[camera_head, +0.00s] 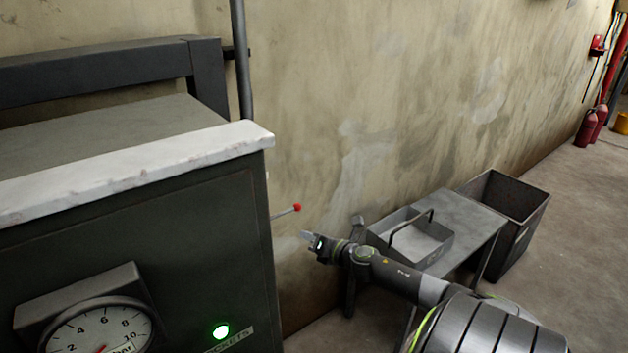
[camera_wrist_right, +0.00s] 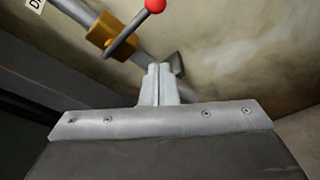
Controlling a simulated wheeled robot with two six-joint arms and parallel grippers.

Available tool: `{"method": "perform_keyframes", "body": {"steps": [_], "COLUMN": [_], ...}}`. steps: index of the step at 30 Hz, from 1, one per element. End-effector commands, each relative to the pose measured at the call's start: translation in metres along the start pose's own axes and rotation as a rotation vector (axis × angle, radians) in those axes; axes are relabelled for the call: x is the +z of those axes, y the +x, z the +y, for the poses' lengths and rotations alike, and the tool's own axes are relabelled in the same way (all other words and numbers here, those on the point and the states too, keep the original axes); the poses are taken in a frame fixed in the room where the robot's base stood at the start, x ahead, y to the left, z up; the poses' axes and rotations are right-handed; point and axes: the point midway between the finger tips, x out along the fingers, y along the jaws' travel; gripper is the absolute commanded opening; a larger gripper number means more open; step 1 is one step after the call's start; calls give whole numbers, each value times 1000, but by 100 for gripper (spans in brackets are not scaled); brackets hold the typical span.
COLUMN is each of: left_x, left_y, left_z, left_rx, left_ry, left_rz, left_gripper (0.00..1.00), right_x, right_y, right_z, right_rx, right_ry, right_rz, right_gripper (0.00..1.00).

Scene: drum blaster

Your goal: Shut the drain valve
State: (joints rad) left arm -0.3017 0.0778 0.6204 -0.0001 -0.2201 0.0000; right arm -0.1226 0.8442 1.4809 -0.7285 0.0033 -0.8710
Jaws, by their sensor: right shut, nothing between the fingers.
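The drain valve's lever (camera_head: 285,213) is a thin grey rod with a red ball (camera_head: 297,207) at its end. In the head view it sticks out from behind the right side of the dark green machine, which hides the valve body. In the right wrist view the brass valve body (camera_wrist_right: 108,35) sits on a grey pipe, and the lever (camera_wrist_right: 127,33) slants up to the red ball (camera_wrist_right: 154,5). My right gripper (camera_head: 306,236) is shut and empty, just below and right of the ball, apart from it. Its fingers (camera_wrist_right: 158,70) point toward the wall below the lever. My left gripper is out of view.
The machine (camera_head: 150,240) with a gauge (camera_head: 98,330) and a lit green lamp (camera_head: 220,331) fills the left. A grey table (camera_head: 470,222) with a handled tray (camera_head: 440,250) and a dark bin (camera_head: 540,212) stand right along the wall. Fire extinguishers (camera_head: 586,128) are far back.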

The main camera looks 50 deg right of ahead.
Motion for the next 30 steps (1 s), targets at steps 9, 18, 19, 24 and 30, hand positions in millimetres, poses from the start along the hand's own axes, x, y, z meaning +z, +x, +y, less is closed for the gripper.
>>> {"method": "perform_keyframes", "body": {"steps": [9, 18, 19, 24, 30], "left_x": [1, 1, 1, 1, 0], "left_y": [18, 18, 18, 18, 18], "left_z": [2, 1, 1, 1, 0], "left_rx": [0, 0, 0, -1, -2], "left_ry": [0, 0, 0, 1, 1], "left_rz": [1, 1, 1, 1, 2], "left_gripper": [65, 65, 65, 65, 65], "right_x": [-1, 0, 0, 0, -2], "right_y": [-18, -20, -19, -19, -20], "right_z": [-1, 0, 0, 0, -2], "right_rx": [0, 0, 0, 0, -6], "right_ry": [-2, -1, -1, -1, 8], "right_rz": [1, 0, 0, 0, 0], "right_gripper": [0, 0, 0, 0, 0]}}
